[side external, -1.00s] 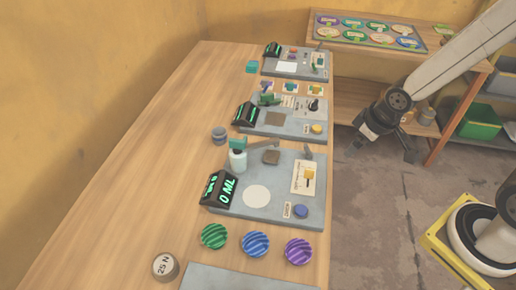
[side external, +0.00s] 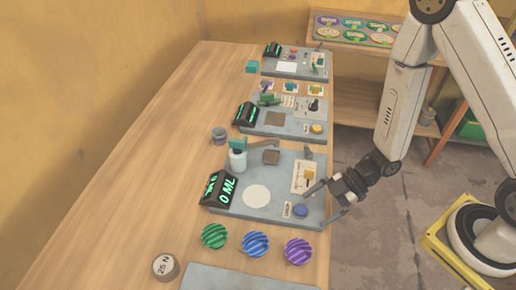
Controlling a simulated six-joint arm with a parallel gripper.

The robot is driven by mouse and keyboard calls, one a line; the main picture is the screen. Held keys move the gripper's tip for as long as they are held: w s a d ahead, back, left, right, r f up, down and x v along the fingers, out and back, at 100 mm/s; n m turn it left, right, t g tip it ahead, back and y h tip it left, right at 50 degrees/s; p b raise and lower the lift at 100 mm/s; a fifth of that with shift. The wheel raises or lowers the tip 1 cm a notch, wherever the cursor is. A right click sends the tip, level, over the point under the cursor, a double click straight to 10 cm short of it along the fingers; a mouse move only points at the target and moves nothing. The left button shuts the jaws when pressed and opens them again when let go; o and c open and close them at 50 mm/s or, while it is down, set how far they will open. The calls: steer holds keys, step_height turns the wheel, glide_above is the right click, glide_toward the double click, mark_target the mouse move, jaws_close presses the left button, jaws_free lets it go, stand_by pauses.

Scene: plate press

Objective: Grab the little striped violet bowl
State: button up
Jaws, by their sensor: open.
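The small striped violet bowl (side external: 299,251) sits on the wooden table near its right edge, at the right end of a row of three bowls. A striped blue bowl (side external: 256,244) is just left of it, and a striped green bowl (side external: 214,236) is further left. My gripper (side external: 318,206) is open and empty, at the right edge of the nearest grey station, up and to the right of the violet bowl in the picture. It is apart from the bowl. The bowl is fully in view.
The nearest station (side external: 236,208) has a "0 ML" display, a bottle (side external: 238,161), a white disc and a blue button (side external: 300,211). A "25 N" weight (side external: 165,266) lies at front left, and a grey plate (side external: 250,277) at the front edge. The table's left side is clear.

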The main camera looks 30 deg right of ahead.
mark_target(301, 254)
steer(key=s+g+y, duration=0.1)
steer(key=s+a+y, duration=0.1)
steer(key=s, duration=0.1)
steer(key=s+a+g+y, duration=0.1)
steer(key=s, duration=0.1)
steer(key=shift+s+f+n+g, duration=0.1)
steer(key=shift+f+n+g, duration=0.2)
steer(key=shift+n, duration=0.1)
steer(key=shift+a, duration=0.1)
steer(key=shift+x, duration=1.2)
steer(key=shift+f, duration=0.1)
steer(key=shift+x, duration=2.6)
steer(key=shift+f, duration=0.15)
steer(key=c, duration=0.7)
